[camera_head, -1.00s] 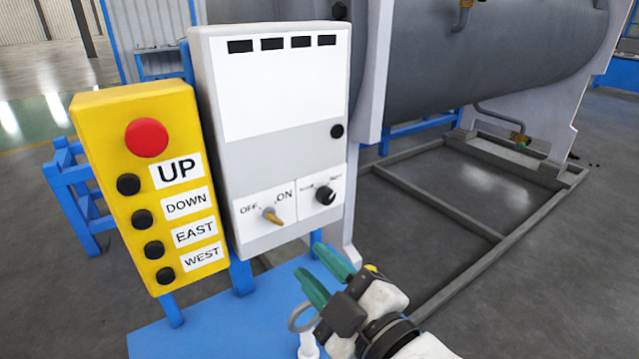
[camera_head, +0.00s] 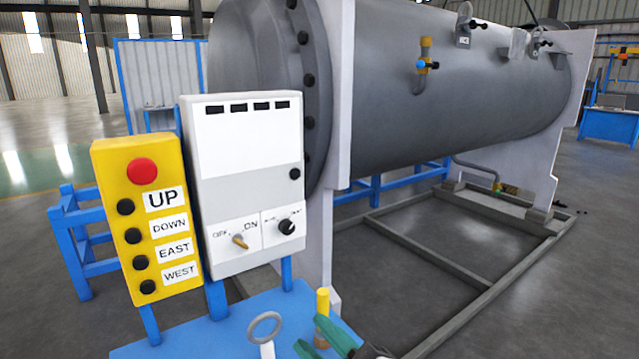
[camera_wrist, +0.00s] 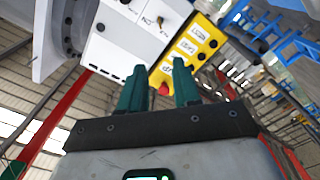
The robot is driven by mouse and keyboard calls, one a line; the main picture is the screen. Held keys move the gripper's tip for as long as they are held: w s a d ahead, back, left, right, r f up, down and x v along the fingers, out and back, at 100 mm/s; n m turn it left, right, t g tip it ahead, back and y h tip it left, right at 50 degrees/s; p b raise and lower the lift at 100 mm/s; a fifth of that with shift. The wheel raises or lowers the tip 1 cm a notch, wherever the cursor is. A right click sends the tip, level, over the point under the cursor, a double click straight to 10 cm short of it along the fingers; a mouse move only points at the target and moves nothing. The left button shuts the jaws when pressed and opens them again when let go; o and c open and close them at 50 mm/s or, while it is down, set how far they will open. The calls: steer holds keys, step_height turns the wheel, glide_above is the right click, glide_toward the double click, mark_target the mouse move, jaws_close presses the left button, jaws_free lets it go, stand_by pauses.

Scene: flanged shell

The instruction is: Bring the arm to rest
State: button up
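My gripper (camera_head: 322,341) shows at the bottom edge of the head view, its green fingers low over the blue stand and most of my arm out of frame. In the wrist view my gripper's two green fingers (camera_wrist: 160,92) stand apart with nothing between them. The fingers are clear of the yellow button box (camera_head: 146,222) and the grey control box (camera_head: 248,185). Both boxes also show beyond the fingertips in the wrist view, the yellow box (camera_wrist: 190,50) and the control box (camera_wrist: 125,45).
A blue stand (camera_head: 215,335) carries both boxes. A ring-topped post (camera_head: 264,328) and a yellow-topped post (camera_head: 322,302) rise from it near my gripper. A large grey flanged shell (camera_head: 420,90) lies behind on a floor frame (camera_head: 440,262). Open floor lies to the right.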

steer(key=s+d+f+m+g+h, duration=0.35)
steer(key=d+f, duration=0.35)
steer(key=f, duration=0.4)
steer(key=s+d+f+m+g+h, duration=0.3)
steer(key=d+f+m, duration=0.2)
steer(key=d+f, duration=0.45)
steer(key=s+d+f+m+g+h, duration=0.2)
steer(key=s+d+f+m+g, duration=0.1)
steer(key=s+f, duration=0.4)
steer(key=s+d+f+m+g+h, duration=0.1)
steer(key=s+d+f+m+g, duration=0.3)
steer(key=s, duration=0.8)
steer(key=d+f, duration=0.2)
steer(key=d, duration=0.1)
steer(key=shift+s+d+f+m+h, duration=0.35)
steer(key=shift+s+d+f, duration=0.05)
steer(key=shift+g, duration=0.25)
